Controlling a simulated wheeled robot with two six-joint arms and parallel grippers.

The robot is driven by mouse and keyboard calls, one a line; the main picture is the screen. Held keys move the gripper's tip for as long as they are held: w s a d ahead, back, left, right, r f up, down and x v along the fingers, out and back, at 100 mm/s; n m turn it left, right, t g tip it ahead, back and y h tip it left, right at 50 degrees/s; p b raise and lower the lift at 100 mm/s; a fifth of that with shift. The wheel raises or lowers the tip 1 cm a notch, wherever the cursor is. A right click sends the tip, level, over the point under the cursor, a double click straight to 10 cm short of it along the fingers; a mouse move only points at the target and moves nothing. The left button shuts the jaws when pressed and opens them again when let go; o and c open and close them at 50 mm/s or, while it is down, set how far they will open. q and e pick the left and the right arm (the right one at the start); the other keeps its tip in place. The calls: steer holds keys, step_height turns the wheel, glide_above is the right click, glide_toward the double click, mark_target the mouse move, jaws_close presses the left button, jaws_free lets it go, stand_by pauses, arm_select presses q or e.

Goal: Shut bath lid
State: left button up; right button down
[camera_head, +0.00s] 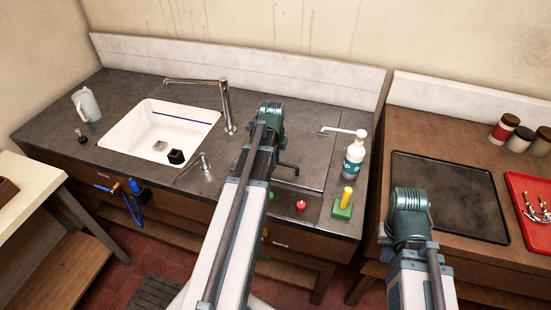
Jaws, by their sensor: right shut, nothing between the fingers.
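The bath lid (313,177) appears as a dark panel level with the dark counter, right of my left arm. A thin dark bar, perhaps its handle, stands up from it beside the arm. My left arm covers the left part of this area, so I cannot tell whether the lid is fully shut. My left arm reaches up the middle of the view, and its gripper is hidden behind its links. My right arm is bent in front of the right bench, and its gripper is hidden too.
A pump bottle (354,156) stands behind. A white sink (190,118) is at left. A black mat (450,195) and red tray (534,231) are at right.

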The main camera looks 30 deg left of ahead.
arm_select(q)
steer(key=shift+o, duration=1.4)
steer(key=shift+r, duration=0.15)
step_height(320, 180, up, 13)
steer(key=s+p, duration=0.1)
steer(key=p, duration=1.2)
steer(key=shift+s+d+r+p, duration=0.2)
steer(key=shift+s+p, duration=0.15)
steer(key=shift+s, duration=0.05)
steer(key=s+d+f+n+b, duration=0.3)
steer(key=s+d+n, duration=0.1)
steer(key=d, duration=0.6)
steer(key=s+d+f+n+g+b, duration=0.1)
steer(key=s+d+f+n+b, duration=0.2)
steer(key=d, duration=0.7)
steer(key=s+d+f+n+y+b, duration=0.1)
steer(key=s+d+f+n+b, duration=0.3)
steer(key=d, duration=0.6)
steer(key=shift+s+d+f+n+g+b, duration=0.35)
steer(key=shift+s+f+b, duration=0.25)
steer(key=shift+s, duration=0.3)
